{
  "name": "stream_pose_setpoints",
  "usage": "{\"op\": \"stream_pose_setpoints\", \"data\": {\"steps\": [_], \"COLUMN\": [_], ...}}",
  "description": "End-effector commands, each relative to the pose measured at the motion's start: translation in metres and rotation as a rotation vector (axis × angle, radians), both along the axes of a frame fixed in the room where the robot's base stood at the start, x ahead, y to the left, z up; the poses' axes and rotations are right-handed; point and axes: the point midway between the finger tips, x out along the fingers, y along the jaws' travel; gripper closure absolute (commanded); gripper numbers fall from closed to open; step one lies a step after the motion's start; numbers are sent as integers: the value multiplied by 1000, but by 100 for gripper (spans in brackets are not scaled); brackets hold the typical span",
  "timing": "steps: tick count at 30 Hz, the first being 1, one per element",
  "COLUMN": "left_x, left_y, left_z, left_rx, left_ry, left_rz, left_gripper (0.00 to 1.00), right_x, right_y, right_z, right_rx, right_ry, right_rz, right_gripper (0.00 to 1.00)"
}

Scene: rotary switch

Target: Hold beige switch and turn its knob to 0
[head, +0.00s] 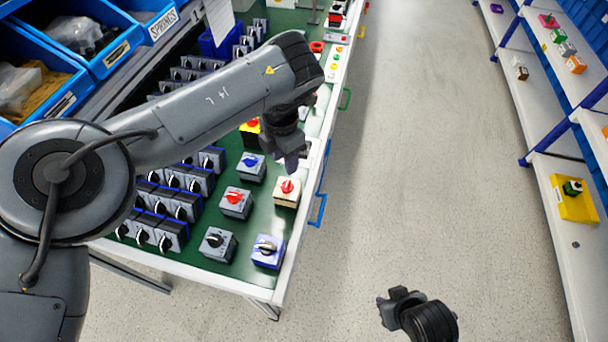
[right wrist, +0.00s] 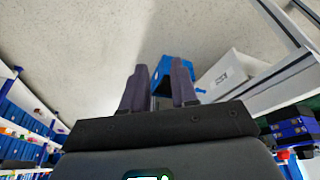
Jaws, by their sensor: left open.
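The beige switch (head: 287,192) with a red knob stands on the green table near its right edge in the head view. My left gripper (head: 291,161) is just above and behind it, pointing down. It is open with nothing visible between its fingers, and I cannot tell whether it touches the knob. My right gripper (head: 393,301) is over the floor, right of the table and away from the switch. In the right wrist view its two fingers (right wrist: 159,88) are apart and empty.
Close by stand a grey switch with a red knob (head: 235,202), a grey one with a blue knob (head: 251,167), a blue switch (head: 267,252) and a grey switch with a black knob (head: 217,244). Rows of switches lie left. The floor aisle (head: 425,160) is clear.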

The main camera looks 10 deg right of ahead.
Motion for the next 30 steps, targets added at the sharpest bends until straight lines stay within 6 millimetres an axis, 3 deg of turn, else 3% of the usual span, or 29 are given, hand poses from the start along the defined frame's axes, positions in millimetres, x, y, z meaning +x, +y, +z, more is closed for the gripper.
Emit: {"op": "stream_pose_setpoints", "data": {"steps": [1,5,8,13,18,21,30], "left_x": [1,1,1,0,0,0,0], "left_y": [1,1,1,0,0,0,0], "left_z": [1,1,1,1,1,1,1], "left_rx": [2,1,1,1,1,1,1], "left_ry": [-1,0,0,-1,-1,-1,-1], "left_rz": [1,1,0,0,0,0,0], "left_gripper": [57,57,57,57,57,57,57], "right_x": [8,41,81,161,221,241,263], "right_y": [2,12,27,72,119,135,132], "right_z": [-2,-3,-3,6,21,26,41], "right_rx": [-1,2,19,113,272,349,546], "right_ry": [-20,-116,-232,-469,-646,-700,-733], "right_rz": [9,47,98,240,435,583,903], "right_gripper": [63,43,28,2,2,2,2]}}
